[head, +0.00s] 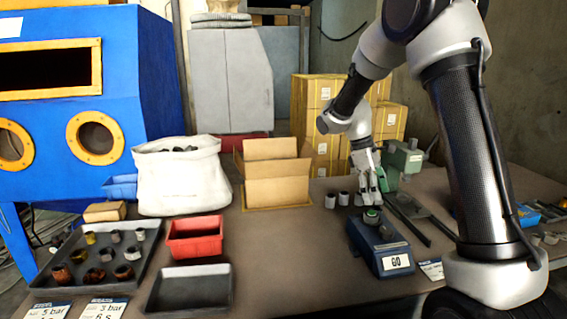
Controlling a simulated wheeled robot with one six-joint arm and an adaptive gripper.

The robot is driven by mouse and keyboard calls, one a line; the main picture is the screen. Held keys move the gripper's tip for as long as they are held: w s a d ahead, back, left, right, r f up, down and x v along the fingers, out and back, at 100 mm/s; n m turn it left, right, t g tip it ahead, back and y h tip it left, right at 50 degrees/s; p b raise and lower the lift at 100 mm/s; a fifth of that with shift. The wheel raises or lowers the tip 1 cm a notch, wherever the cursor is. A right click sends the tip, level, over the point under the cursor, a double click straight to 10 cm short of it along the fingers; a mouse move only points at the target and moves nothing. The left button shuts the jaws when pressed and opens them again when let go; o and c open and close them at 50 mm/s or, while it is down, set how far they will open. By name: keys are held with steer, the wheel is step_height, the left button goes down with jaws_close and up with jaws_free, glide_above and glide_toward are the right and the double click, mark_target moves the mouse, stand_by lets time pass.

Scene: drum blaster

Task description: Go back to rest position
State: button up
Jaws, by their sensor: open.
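My gripper (372,181) hangs at the end of my arm, pointing down over the right part of the table. It is open and I see nothing held in it. Small grey cylinders (343,198) stand on the table just left of the gripper. The picture does not show whether the fingertips touch anything.
A dark tray (62,243) with several small parts, a red bin (195,237), an empty dark tray (189,289), a white sack (180,177) and an open cardboard box (277,192) stand left. A green device (405,157) stands behind the gripper. The middle table is clear.

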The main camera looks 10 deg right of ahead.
steer(key=s+r+m+t+y, duration=0.1)
steer(key=s+r+m+t, duration=0.1)
steer(key=s, duration=0.7)
steer(key=s+r+m+t+y, duration=0.1)
steer(key=s+r+m+t, duration=0.1)
steer(key=s+r+m, duration=0.2)
steer(key=s+a+r+m+t+y, duration=0.1)
steer(key=s+r+m+t, duration=0.2)
steer(key=s+r, duration=0.4)
steer(key=s, duration=0.7)
steer(key=shift+r+m, duration=0.4)
stand_by(1.1)
